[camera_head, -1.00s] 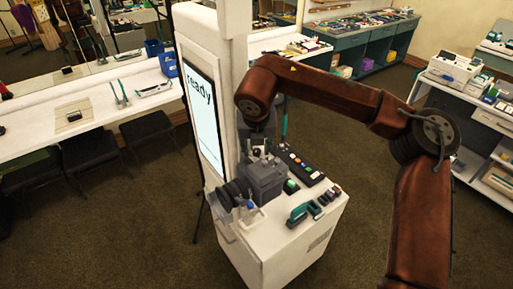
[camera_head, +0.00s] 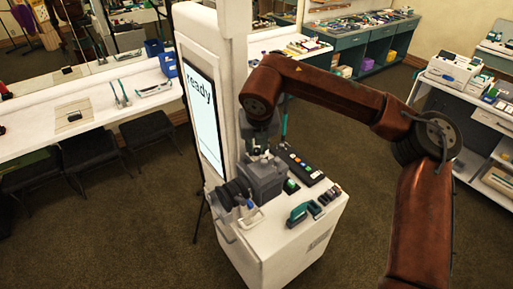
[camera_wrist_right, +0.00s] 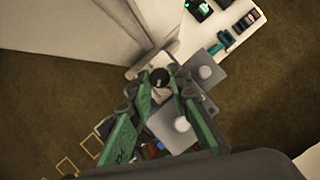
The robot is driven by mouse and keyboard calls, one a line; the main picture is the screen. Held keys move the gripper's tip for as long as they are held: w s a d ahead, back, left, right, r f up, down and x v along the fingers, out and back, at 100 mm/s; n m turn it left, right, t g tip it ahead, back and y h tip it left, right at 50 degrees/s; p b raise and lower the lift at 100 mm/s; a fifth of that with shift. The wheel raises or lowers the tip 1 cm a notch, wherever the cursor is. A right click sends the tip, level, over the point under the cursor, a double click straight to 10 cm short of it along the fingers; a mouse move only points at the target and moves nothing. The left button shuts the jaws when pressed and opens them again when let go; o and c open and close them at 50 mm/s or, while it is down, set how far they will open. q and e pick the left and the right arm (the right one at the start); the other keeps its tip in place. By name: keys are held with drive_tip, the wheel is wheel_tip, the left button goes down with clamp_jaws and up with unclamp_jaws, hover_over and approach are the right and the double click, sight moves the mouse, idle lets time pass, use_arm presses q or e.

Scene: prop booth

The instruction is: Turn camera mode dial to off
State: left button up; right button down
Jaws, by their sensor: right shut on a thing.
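The camera (camera_head: 266,184) is a grey box with a dark ribbed part at its left, standing on a white stand. In the right wrist view, its grey top (camera_wrist_right: 165,128) shows beneath the fingers. A small round black-topped dial (camera_wrist_right: 160,77) is between the green fingertips there. My right gripper (camera_head: 258,150) points down at the camera's top from above. In the wrist view, my right gripper (camera_wrist_right: 159,82) is closed around the dial, with a finger on each side. The dial's marking cannot be read. My left gripper is not in view.
The white stand (camera_head: 270,250) also bears a black button panel (camera_head: 300,166) and a teal-and-dark tool (camera_head: 298,214). A tall screen (camera_head: 204,118) reading "ready" rises just left of the camera. Open carpet surrounds the stand; counters line the walls.

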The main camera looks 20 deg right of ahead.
drive_tip(key=shift+d+n+y, duration=0.15)
drive_tip(key=shift+n+y, duration=0.25)
drive_tip(key=shift+n, duration=0.8)
drive_tip(key=n+y, duration=0.1)
drive_tip(key=n, duration=0.1)
drive_tip(key=shift+d+n, duration=0.1)
drive_tip(key=shift+n, duration=0.2)
drive_tip(key=n+y+p, duration=0.1)
drive_tip(key=n, duration=0.1)
drive_tip(key=n+g+y+p, duration=0.1)
drive_tip(key=n, duration=0.2)
drive_tip(key=shift+w+d+n, duration=0.1)
drive_tip(key=shift+w+n, duration=0.05)
drive_tip(key=shift+n, duration=0.15)
drive_tip(key=c, duration=1.8)
unclamp_jaws()
drive_tip(key=shift+r, duration=0.15)
drive_tip(key=v, duration=1.1)
drive_tip(key=shift+d+r, duration=0.25)
drive_tip(key=shift+r, duration=0.1)
